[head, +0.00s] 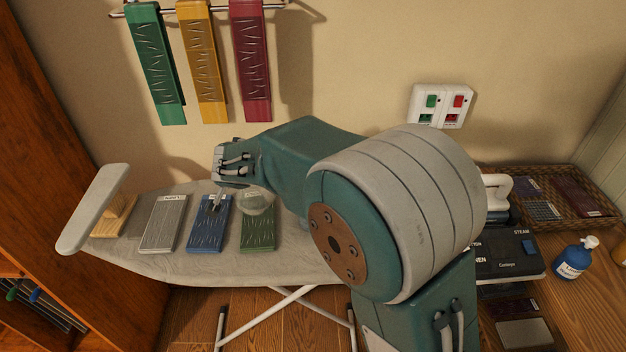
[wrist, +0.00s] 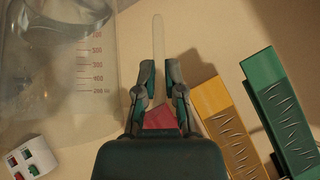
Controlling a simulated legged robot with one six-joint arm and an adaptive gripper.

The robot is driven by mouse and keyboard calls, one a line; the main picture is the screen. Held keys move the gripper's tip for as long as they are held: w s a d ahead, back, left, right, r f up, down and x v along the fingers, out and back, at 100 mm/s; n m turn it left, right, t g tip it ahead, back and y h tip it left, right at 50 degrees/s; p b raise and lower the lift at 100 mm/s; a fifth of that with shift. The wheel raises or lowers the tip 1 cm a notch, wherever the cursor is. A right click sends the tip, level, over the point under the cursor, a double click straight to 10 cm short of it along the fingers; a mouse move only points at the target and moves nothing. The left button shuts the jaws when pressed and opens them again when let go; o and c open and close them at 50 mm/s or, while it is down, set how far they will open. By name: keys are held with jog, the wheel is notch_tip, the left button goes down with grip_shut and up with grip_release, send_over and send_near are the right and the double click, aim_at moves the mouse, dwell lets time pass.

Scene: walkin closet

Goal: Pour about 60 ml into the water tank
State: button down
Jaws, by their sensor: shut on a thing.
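A clear measuring jug with red graduations (wrist: 60,65) fills the left of the wrist view, its pale handle (wrist: 158,45) running between my fingertips. My gripper (wrist: 158,85) is shut on this handle. In the head view my gripper (head: 219,190) is above the ironing board, and a see-through rounded shape (head: 257,203), which looks like the jug, shows beside it over the green board. The liquid level in the jug is not clear. A black steam unit (head: 508,256) marked STEAM stands at the right, partly behind my arm. I cannot make out its water tank or filling opening.
Several boards lie on the ironing board (head: 160,260), including a grey one (head: 164,222) and a blue one (head: 209,232). Green, yellow and red strips (head: 251,60) hang on the wall. A wall switch panel (head: 440,106), a wicker tray (head: 590,222) and a blue bottle (head: 575,259) are at the right.

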jog(key=a+f+n+h+p, duration=0.2)
jog(key=a+f+h, duration=0.2)
jog(key=a+f, duration=0.1)
jog(key=shift+w+f+g+h, duration=0.25)
jog(key=shift+f+g+h, duration=0.05)
jog(key=shift+f, duration=0.1)
jog(key=shift+s, duration=0.15)
